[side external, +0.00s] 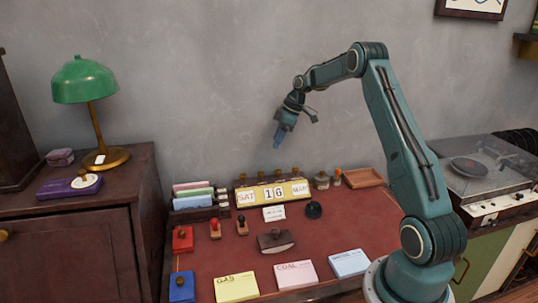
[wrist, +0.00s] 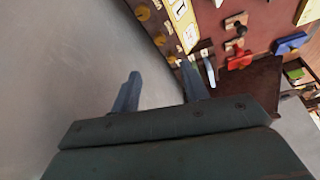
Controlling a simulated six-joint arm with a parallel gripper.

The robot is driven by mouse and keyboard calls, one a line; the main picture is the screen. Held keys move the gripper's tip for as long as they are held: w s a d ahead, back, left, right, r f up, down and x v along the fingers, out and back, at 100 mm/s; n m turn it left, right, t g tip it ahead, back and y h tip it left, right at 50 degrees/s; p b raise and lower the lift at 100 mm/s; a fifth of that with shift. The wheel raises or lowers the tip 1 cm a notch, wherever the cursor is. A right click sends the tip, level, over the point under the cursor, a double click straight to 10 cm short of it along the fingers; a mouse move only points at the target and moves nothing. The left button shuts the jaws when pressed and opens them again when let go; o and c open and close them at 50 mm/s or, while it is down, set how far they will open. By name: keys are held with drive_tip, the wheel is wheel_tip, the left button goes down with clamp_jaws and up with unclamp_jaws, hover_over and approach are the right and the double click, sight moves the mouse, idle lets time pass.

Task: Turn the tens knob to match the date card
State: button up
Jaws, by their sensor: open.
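The calendar (side external: 252,201) is a dark box with a cream face at the back of the red desk. Its windows show SAT, 1 and 6, and a month too small to read surely. Several brass knobs (side external: 278,173) stand along its top; they also show in the wrist view (wrist: 160,40). I cannot tell the tens knob by a label. The white date card (side external: 274,213) stands in front of the calendar; its writing is too small to read. My gripper (side external: 277,141) is open and empty, above and behind the calendar. Its two fingers (wrist: 160,80) point down, apart from the knobs.
Stamps (side external: 215,230), a blotter (side external: 276,241) and paper pads (side external: 237,288) lie on the red desk top (side external: 215,260). A file rack (side external: 193,200) stands left of the calendar. A wooden tray (side external: 363,177) lies right. The wall rises close behind.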

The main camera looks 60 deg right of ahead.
sight(261, 172)
drive_tip(key=shift+f, duration=0.15)
drive_tip(key=x, duration=1.3)
drive_tip(key=shift+w+a+f, duration=0.1)
drive_tip(key=shift+w+f, duration=0.1)
clamp_jaws()
